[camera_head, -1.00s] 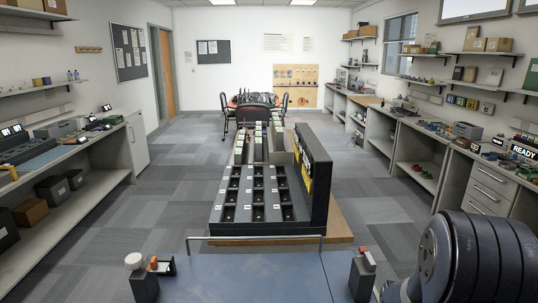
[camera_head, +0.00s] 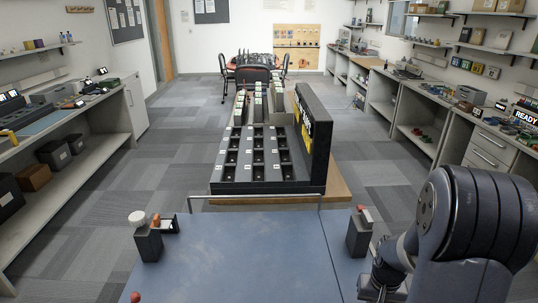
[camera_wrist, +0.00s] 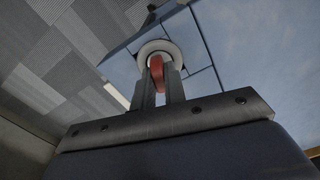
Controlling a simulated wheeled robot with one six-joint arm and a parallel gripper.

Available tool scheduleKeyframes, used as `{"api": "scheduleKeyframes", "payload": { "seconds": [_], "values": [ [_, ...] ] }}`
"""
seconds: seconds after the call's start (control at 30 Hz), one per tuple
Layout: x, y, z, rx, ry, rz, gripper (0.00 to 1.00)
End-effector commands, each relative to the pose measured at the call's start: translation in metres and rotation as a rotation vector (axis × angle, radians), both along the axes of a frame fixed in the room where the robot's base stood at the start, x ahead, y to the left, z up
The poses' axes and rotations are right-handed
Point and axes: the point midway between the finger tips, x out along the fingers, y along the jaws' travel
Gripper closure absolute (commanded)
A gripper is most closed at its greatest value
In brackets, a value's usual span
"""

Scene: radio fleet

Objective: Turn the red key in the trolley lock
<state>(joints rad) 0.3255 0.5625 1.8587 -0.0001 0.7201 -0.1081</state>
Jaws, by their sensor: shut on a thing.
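In the wrist view the red key (camera_wrist: 157,68) stands between the two dark fingers of my gripper (camera_wrist: 160,76), which is shut on it. Behind the key is the pale round collar of the lock (camera_wrist: 158,46), set at the edge of a blue panel. The key lines up with the collar's middle; how deep it sits and its turn angle I cannot tell. In the head view the trolley's blue top (camera_head: 235,255) fills the bottom. My arm reaches down at the lower right there, and the key, lock and fingertips are hidden.
Dark posts with orange-red parts stand at the top's left (camera_head: 148,240) and right (camera_head: 360,232) corners. A metal rail (camera_head: 255,197) runs along the far edge. Beyond it is a black slotted rack (camera_head: 255,160). Benches line both walls, with open carpet (camera_head: 175,170) between.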

Motion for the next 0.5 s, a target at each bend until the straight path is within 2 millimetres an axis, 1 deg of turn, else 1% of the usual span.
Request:
{"api": "scheduleKeyframes", "payload": {
  "seconds": [0.1, 0.27, 0.3, 0.5],
  "values": [
    [0.0000, 0.0000, -0.0001, 0.000, 0.000, -0.040, 1.00],
    [-0.0001, 0.0000, 0.0000, 0.000, 0.000, -0.043, 1.00],
    [-0.0001, 0.0000, 0.0000, 0.000, 0.000, -0.042, 0.87],
    [-0.0001, 0.0000, 0.0000, 0.000, 0.000, -0.041, 0.71]
  ]
}}
